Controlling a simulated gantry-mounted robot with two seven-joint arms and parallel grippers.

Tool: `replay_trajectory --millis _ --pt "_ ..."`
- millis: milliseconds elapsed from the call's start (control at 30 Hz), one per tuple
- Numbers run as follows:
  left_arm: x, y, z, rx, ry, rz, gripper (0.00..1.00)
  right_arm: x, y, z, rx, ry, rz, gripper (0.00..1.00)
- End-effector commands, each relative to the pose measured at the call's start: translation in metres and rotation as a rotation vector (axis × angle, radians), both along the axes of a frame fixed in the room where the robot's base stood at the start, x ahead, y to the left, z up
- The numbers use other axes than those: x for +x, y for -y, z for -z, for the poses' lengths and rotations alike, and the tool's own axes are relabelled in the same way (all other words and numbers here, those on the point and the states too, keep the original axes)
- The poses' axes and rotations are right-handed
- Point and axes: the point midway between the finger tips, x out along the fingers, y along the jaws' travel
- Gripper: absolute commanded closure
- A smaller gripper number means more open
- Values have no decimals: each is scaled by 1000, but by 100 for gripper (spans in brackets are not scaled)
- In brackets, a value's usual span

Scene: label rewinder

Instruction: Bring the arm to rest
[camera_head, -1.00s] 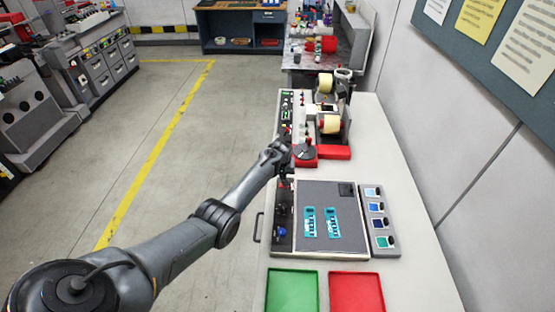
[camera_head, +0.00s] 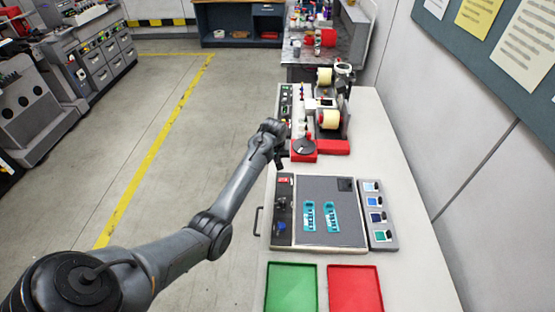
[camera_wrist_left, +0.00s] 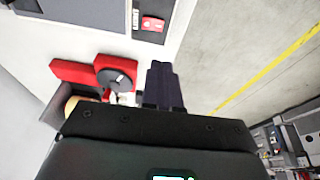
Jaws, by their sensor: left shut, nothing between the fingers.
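My left gripper (camera_head: 279,163) is at the left edge of the bench, just left of the red-based black dial (camera_head: 303,148) of the label rewinder (camera_head: 330,118). In the left wrist view its dark fingers (camera_wrist_left: 163,84) are together with nothing between them. The dial (camera_wrist_left: 116,80) shows there left of the fingers, apart from them. The rewinder carries cream label rolls on a red base. My right gripper is in neither view.
A grey board (camera_head: 345,228) with two teal label cards and a switch panel (camera_head: 283,195) lies nearer on the bench. Green (camera_head: 291,286) and red (camera_head: 355,287) trays lie at the near end. Open floor (camera_head: 190,150) is to the left.

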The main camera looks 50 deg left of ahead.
Motion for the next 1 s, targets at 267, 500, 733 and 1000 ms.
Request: replay_trajectory --millis 267,500,733,1000 --pt "0 0 0 0 0 0 100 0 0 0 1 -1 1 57" --pt "-20 1 23 -3 -52 2 100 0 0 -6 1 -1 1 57" --pt "-104 33 104 2 -251 58 100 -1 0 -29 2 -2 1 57" --pt "-226 132 137 64 -388 304 100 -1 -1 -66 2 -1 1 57"
